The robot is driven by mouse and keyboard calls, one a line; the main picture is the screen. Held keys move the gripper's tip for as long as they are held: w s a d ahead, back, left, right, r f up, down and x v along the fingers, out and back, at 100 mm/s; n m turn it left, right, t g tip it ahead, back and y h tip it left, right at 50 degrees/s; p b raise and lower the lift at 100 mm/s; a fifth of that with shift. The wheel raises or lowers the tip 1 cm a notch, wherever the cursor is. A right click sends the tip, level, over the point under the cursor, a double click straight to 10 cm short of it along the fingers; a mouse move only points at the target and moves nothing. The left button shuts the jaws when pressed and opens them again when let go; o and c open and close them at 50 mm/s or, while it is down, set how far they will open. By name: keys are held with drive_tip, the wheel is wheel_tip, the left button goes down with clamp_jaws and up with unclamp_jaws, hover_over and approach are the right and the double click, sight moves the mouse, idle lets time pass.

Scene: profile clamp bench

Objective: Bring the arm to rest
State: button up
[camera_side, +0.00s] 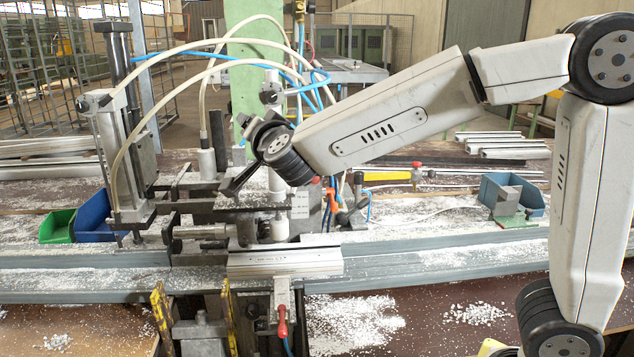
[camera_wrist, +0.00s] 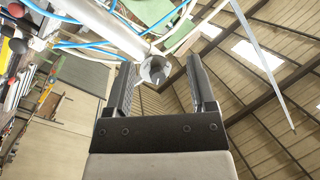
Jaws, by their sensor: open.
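My gripper (camera_side: 232,184) is at the clamp station in the side view, above the bench and left of the white vertical cylinder. In the wrist view my gripper (camera_wrist: 161,68) shows two dark parallel fingers set wide apart, with nothing held between them. Beyond the fingertips is the round grey end of a pale cylinder (camera_wrist: 155,70); I cannot tell whether they touch. A short silver profile piece (camera_side: 285,262) lies at the front of the clamp station, below my gripper and apart from it.
Hoses and blue tubes (camera_side: 300,80) loop close around my wrist. An upright pneumatic cylinder (camera_side: 118,165) stands to the left. Blue (camera_side: 92,217) and green (camera_side: 57,226) bins sit at far left. A red-handled clamp (camera_side: 282,318) is in front. Metal chips (camera_side: 355,322) litter the bench.

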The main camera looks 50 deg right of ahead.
drive_tip(key=s+a+f+n+g+y, duration=0.1)
drive_tip(key=s+f+n+g+y, duration=0.1)
drive_tip(key=f+n+y, duration=0.45)
drive_tip(key=s+f+n+g+y, duration=0.2)
drive_tip(key=s+f+n, duration=0.1)
drive_tip(key=f, duration=0.7)
drive_tip(key=s+d+f+n+g, duration=0.2)
drive_tip(key=s+f+g, duration=0.2)
drive_tip(key=s+f, duration=0.2)
drive_tip(key=s+d+f+n+g, duration=0.1)
drive_tip(key=s+f+g, duration=0.4)
drive_tip(key=s, duration=0.5)
wheel_tip(320, 180, down, 2)
drive_tip(key=shift+s+d+f+n, duration=0.15)
drive_tip(key=shift+s+d+n, duration=0.2)
drive_tip(key=shift+d, duration=0.15)
drive_tip(key=shift+h, duration=0.25)
